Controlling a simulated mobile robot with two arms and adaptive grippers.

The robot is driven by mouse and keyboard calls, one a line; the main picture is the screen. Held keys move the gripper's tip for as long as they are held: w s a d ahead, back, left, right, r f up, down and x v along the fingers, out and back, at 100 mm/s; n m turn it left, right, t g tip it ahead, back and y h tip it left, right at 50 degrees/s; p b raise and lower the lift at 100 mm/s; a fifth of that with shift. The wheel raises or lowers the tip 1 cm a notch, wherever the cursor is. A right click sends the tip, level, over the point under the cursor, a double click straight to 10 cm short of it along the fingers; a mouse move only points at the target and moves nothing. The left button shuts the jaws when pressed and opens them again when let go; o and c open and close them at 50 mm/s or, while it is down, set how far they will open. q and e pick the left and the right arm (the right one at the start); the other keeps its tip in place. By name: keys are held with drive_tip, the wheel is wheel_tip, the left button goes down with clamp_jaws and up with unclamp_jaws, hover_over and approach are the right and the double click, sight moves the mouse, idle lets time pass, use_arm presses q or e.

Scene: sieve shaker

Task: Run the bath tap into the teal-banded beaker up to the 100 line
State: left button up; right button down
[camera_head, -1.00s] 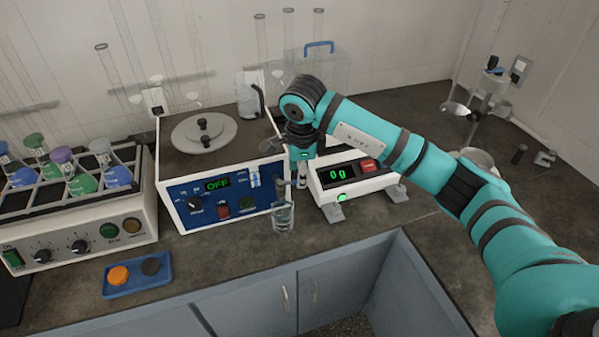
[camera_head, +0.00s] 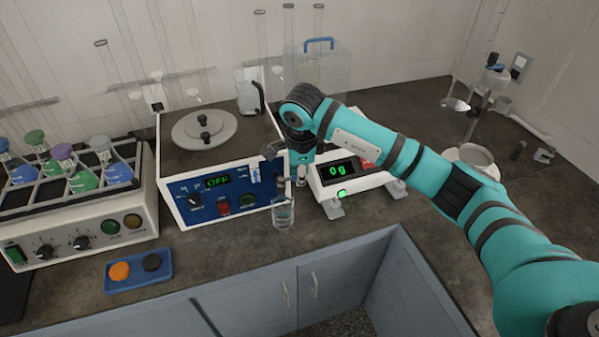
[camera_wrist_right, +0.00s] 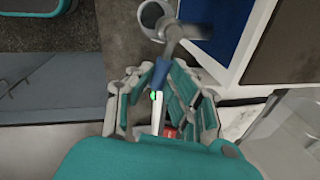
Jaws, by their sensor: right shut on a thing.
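The clear beaker (camera_head: 283,217) stands upright at the front right corner of the bath, below the tap (camera_head: 281,190). Its band and 100 line are too small to read, and I cannot tell the water level. In the right wrist view the beaker's round rim (camera_wrist_right: 144,17) shows partly behind the grey tap (camera_wrist_right: 176,30). My right gripper (camera_wrist_right: 160,85) is shut on the tap's blue lever (camera_wrist_right: 160,70). In the head view my right gripper (camera_head: 280,158) is at the bath's right edge, above the beaker. My left gripper is not in view.
The bath (camera_head: 222,200) reads OFF. A balance (camera_head: 345,175) reading 0 g stands close right of the gripper. A flask shaker (camera_head: 90,225) and a blue tray (camera_head: 138,271) with orange and dark caps are left. The counter's front edge lies close below the beaker.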

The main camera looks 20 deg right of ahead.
drive_tip(key=n+b, duration=0.1)
drive_tip(key=w+n+b, duration=0.1)
drive_tip(key=b, duration=0.1)
drive_tip(key=shift+d+f, duration=0.1)
drive_tip(key=shift+f, duration=0.05)
drive_tip(key=shift+n+y+b, duration=0.3)
drive_tip(key=shift+b, duration=0.05)
drive_tip(key=shift+r, duration=0.25)
drive_tip(key=c, duration=1.3)
unclamp_jaws()
drive_tip(key=shift+o, duration=0.2)
wheel_tip(320, 180, up, 12)
drive_tip(key=s, duration=0.2)
drive_tip(key=shift+s+f, duration=0.15)
